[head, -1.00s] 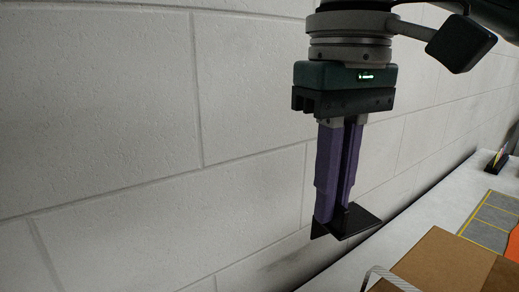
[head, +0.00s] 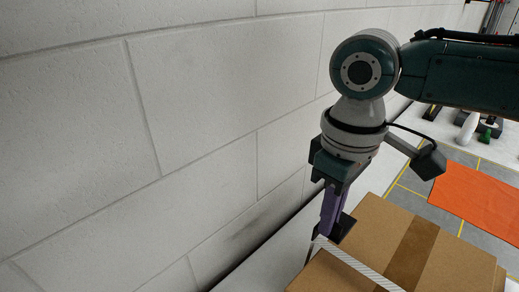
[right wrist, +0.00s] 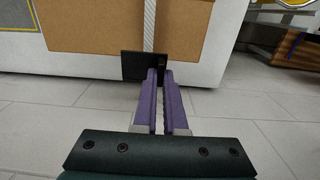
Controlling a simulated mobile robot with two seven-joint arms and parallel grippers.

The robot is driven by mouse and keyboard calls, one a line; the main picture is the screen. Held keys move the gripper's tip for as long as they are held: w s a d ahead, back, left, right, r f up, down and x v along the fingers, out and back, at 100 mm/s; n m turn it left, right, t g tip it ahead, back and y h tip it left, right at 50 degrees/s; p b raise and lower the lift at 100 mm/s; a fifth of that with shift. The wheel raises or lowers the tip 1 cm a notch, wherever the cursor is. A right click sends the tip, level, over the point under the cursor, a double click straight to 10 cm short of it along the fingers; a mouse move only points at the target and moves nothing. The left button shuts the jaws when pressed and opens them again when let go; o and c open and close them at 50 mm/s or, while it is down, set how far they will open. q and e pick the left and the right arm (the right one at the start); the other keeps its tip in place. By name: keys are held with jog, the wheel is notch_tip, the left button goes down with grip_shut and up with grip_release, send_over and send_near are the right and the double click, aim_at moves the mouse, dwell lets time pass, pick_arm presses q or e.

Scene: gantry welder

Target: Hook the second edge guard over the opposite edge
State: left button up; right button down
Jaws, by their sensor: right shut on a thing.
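My right gripper (head: 325,232) hangs down at the wall-side edge of the cardboard box (head: 393,232), its purple fingers shut on a black edge guard (head: 345,226). In the right wrist view the guard (right wrist: 130,66) is a dark plate at the fingertips, in front of the box side (right wrist: 190,32), in line with the white strap (right wrist: 149,24). The strap (head: 362,268) also crosses the box top in the head view. I cannot tell whether the guard touches the box or strap. The other guard and my left gripper are not in view.
The box stands on a white surface (head: 262,248) close to the white block wall (head: 150,150). Room between box and wall is narrow.

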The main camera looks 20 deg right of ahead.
notch_tip(320, 180, down, 4)
jog(key=b, duration=0.3)
jog(key=shift+r+b, duration=0.2)
jog(key=shift+b, duration=0.15)
jog(key=shift+f+b, duration=0.75)
jog(key=shift+f, duration=1.05)
jog(key=shift+f+p, duration=0.1)
jog(key=shift+p, duration=0.25)
jog(key=c, duration=0.9)
grip_release()
